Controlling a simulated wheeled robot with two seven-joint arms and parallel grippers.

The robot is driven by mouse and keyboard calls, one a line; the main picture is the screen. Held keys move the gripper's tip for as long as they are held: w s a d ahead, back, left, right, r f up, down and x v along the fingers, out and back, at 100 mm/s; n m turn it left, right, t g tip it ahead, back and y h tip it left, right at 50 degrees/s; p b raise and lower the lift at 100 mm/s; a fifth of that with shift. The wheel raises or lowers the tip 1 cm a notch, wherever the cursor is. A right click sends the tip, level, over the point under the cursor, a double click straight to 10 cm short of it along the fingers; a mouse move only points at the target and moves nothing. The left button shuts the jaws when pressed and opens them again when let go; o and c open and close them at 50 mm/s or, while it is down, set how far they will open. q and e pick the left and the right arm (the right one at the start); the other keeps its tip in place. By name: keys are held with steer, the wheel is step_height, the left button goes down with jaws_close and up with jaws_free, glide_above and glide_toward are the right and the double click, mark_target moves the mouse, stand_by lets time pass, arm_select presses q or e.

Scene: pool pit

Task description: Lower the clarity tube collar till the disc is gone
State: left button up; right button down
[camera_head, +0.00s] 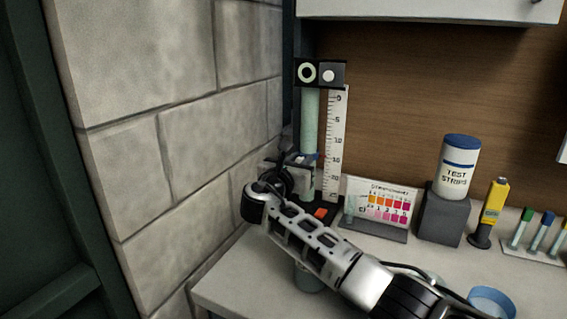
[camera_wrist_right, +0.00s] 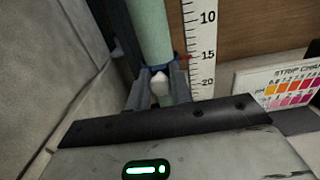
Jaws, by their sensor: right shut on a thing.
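The clarity tube (camera_head: 310,117), pale green, stands upright beside a white scale (camera_head: 337,130) marked from 0 at the top to 20 near the bottom. A black block (camera_head: 319,73) at its top shows a light ring and a white disc (camera_head: 328,75). The blue collar (camera_head: 317,156) is around the tube; in the wrist view its red pointer (camera_wrist_right: 186,57) is close to the 15 mark. My right gripper (camera_wrist_right: 158,85) is shut on the collar's pale tab (camera_wrist_right: 159,88), and its fingers hide part of the collar. My left gripper is out of view.
The stone wall (camera_head: 170,120) is close on the left. Right of the tube stand a strip chart (camera_head: 380,204), a grey block (camera_head: 444,216) with a test strips jar (camera_head: 458,165), a yellow device (camera_head: 494,203) and capped vials (camera_head: 541,232). A blue bowl (camera_head: 491,302) sits at the counter front.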

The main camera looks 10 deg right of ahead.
steer(key=shift+f, duration=0.35)
steer(key=c, duration=1.4)
jaws_free()
steer(key=shift+s, duration=0.1)
steer(key=v, duration=1.6)
steer(key=shift+r, duration=0.1)
